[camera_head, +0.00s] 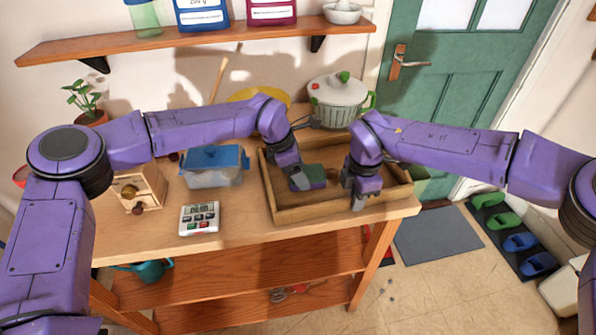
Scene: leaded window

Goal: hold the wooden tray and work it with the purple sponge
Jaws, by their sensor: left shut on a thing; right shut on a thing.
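The wooden tray (294,212) is a shallow, open brown box on the right part of the wooden bench top. The purple sponge (318,184), with a green top, is inside the tray, left of its middle. My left gripper (300,184) reaches down into the tray and is shut on the sponge; its fingers partly hide it. My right gripper (357,202) is at the tray's front wall, right of the sponge, and is shut on the tray. My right arm hides part of the tray's back right. Whether the sponge touches the tray floor is hard to tell.
Left of the tray stand a clear box with a blue lid (213,160), a white calculator (199,218) and a small wooden drawer box (138,188). A lidded pot (338,100) stands behind the tray. A shelf (190,40) runs above the bench top (235,225).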

